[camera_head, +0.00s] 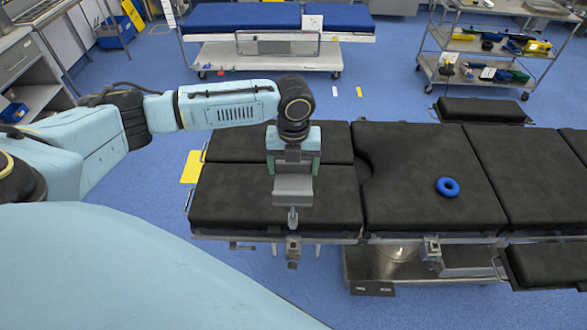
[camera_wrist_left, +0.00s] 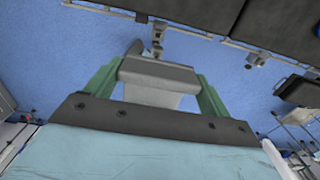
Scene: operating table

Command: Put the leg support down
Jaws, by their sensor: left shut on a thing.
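My left gripper (camera_head: 294,166) is above the left section of the black operating table (camera_head: 232,195). Its two green fingers are shut on a grey piece, which I take to be the leg support (camera_head: 293,188). The piece's short metal post (camera_head: 292,217) shows at the table's front edge, above a rail clamp (camera_head: 293,247). Whether the post sits in the clamp I cannot tell. In the left wrist view the leg support (camera_wrist_left: 152,93) lies between the fingers of my left gripper (camera_wrist_left: 157,80). My right gripper is not in view.
A blue ring (camera_head: 448,187) lies on the table's middle section. Another clamp (camera_head: 431,250) is on the front rail. A blue-topped trolley (camera_head: 250,17) and a metal cart (camera_head: 480,45) stand behind. The blue floor between them and the table is mostly clear.

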